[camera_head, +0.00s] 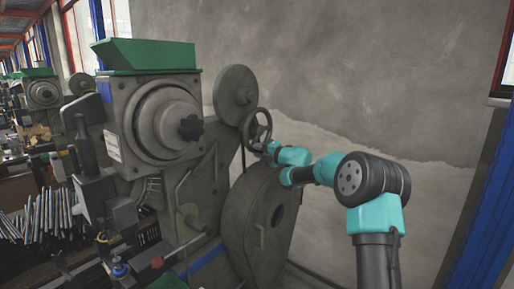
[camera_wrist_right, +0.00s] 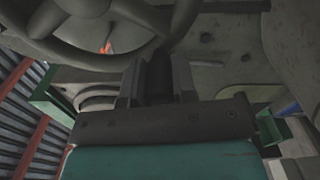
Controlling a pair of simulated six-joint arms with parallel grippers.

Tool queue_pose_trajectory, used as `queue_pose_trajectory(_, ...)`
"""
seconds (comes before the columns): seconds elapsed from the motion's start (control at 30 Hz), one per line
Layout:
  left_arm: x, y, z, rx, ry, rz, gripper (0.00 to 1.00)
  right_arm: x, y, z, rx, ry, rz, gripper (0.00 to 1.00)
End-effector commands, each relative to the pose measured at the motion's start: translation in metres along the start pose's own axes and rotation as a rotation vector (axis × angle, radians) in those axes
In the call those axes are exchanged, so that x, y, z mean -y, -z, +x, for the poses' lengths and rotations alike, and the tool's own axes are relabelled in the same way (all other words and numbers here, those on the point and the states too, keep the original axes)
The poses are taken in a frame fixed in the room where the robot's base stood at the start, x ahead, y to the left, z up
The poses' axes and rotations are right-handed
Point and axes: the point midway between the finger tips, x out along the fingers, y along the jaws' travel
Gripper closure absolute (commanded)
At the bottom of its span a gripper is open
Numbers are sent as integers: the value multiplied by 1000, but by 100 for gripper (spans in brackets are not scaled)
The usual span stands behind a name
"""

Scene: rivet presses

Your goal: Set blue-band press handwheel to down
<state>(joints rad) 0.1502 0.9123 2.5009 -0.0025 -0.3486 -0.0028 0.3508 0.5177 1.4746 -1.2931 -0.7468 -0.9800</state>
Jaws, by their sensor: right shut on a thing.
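The press (camera_head: 165,115) is a large grey-green machine with a green tray on top. A small blue patch shows on its upper left side. Its spoked handwheel (camera_head: 258,128) is at the right side, and its rim and spokes also fill the upper left of the right wrist view (camera_wrist_right: 60,45). My right gripper (camera_head: 266,146) reaches the lower right of the wheel from the right. In the wrist view its fingers (camera_wrist_right: 160,78) are shut on the handwheel, around a dark part at the rim. The fingertips are small and partly hidden in the head view. My left gripper is not in view.
A large round guard (camera_head: 265,225) stands just below my right arm. A disc (camera_head: 236,92) sits above the handwheel. More presses (camera_head: 42,98) and a bundle of metal rods (camera_head: 48,212) are at the left. Free room lies before the grey wall at the right.

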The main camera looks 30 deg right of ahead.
Motion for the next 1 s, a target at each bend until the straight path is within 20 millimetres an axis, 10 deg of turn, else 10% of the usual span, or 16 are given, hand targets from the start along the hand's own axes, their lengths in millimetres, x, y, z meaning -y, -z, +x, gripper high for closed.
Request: queue_pose_trajectory(1.0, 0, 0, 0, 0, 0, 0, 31, 40, -73, 0, 2, 1, -965, 100)
